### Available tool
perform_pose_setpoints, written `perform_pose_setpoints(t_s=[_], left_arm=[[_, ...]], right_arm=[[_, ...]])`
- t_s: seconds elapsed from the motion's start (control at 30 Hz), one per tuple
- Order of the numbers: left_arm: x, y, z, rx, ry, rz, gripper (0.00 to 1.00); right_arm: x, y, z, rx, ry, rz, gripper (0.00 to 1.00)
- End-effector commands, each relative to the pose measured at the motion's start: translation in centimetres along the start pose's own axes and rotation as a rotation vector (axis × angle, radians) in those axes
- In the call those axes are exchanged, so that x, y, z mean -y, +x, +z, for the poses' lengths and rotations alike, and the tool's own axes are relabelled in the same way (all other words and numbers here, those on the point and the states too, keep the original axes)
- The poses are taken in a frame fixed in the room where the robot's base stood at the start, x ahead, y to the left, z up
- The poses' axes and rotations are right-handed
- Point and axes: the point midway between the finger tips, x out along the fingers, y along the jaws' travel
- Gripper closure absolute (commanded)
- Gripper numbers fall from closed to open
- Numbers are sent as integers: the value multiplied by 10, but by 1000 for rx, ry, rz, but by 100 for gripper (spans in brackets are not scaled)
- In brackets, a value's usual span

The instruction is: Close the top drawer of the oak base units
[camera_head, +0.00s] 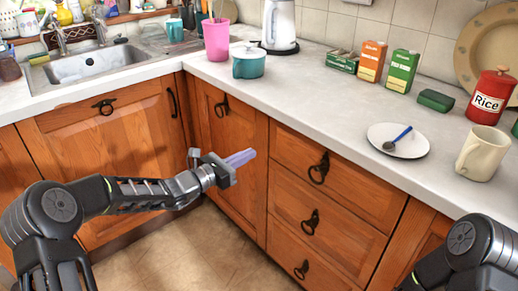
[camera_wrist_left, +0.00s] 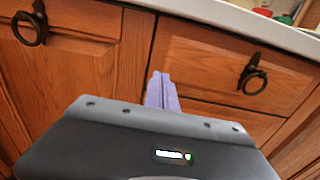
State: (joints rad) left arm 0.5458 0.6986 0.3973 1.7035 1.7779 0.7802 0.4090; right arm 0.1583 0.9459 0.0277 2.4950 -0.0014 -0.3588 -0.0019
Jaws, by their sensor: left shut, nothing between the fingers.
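The oak base units have a stack of three drawers. The top drawer (camera_head: 340,172) has a dark ring handle (camera_head: 319,168), and its front looks flush or nearly flush with the drawers below. The top drawer also shows in the left wrist view (camera_wrist_left: 210,68), with its ring handle (camera_wrist_left: 253,78) right of the fingers. My left gripper (camera_head: 240,158) is shut and empty, its lilac fingers pointing right, in front of the units and left of the top drawer. The fingertips show in the left wrist view (camera_wrist_left: 161,88). My right arm enters at the lower right; its gripper is out of view.
The middle drawer (camera_head: 335,212) and bottom drawer (camera_head: 285,248) lie below. A cupboard door (camera_head: 230,140) stands left of the drawers. The worktop (camera_head: 320,105) above holds a teal pot (camera_head: 248,66), a plate (camera_head: 410,147) and a cream mug (camera_head: 482,155). Floor in front is clear.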

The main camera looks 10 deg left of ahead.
Motion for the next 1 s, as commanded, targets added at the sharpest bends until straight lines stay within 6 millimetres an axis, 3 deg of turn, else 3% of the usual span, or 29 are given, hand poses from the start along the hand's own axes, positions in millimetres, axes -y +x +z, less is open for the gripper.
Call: perform_pose_setpoints(t_s=[0.1, 0.3, 0.87, 1.0], left_arm=[[-1, -27, 0, -4, 1, 2, 100], [0, -53, -1, -2, 0, 1, 100], [0, -58, -2, -3, 6, 0, 100], [0, -59, -22, -82, 68, -1, 100]], right_arm=[[1, -3, 0, 0, 0, 0, 64], [2, -5, 0, 1, 0, 0, 64], [2, -5, 0, 1, 0, 0, 64], [2, -5, 0, 1, 0, 0, 64]])
